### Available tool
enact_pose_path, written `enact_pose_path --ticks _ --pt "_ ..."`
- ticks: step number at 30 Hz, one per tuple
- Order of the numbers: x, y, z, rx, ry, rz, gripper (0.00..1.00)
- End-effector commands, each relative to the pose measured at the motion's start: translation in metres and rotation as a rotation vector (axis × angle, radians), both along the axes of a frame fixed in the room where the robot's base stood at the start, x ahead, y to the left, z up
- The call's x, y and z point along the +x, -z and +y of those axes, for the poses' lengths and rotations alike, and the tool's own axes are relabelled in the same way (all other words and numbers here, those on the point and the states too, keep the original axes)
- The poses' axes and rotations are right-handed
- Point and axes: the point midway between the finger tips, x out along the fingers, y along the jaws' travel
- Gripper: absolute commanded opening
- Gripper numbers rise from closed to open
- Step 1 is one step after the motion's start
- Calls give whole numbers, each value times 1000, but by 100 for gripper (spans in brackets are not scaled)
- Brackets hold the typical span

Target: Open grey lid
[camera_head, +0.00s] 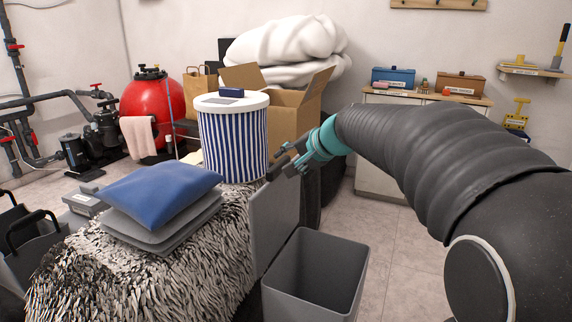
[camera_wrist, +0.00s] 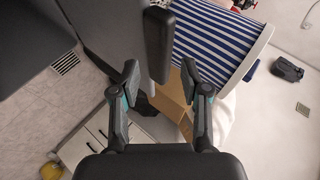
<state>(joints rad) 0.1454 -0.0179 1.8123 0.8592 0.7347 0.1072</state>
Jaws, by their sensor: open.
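A grey bin (camera_head: 315,278) stands at the lower centre of the head view with its top uncovered. Its flat grey lid (camera_head: 275,225) stands about upright along the bin's left side. My gripper (camera_head: 283,166) is at the lid's top edge. In the wrist view, my gripper (camera_wrist: 160,74) is open with its two fingers apart. A dark bar (camera_wrist: 158,42), apparently the lid's handle, reaches into the gap between the fingertips. Neither finger clearly touches it. The grey panel (camera_wrist: 105,28) beside the bar appears to be the lid.
A fluffy-covered surface (camera_head: 190,265) left of the lid bears grey cushions and a blue cushion (camera_head: 160,194). A blue-striped cylinder (camera_head: 232,145) with a white top stands behind my gripper. A cardboard box (camera_head: 292,115) is behind it. Tiled floor right of the bin is clear.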

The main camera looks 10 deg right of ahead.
Motion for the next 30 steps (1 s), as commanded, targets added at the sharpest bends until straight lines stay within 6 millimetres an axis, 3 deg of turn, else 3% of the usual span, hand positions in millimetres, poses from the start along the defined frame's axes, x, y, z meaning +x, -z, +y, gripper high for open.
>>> enact_pose_path --ticks 9,15,30 --pt "-44 -38 -27 0 3 -3 46" --pt "-62 -53 -37 0 2 -1 46" --pt "-68 -58 -40 -4 -3 -1 46"
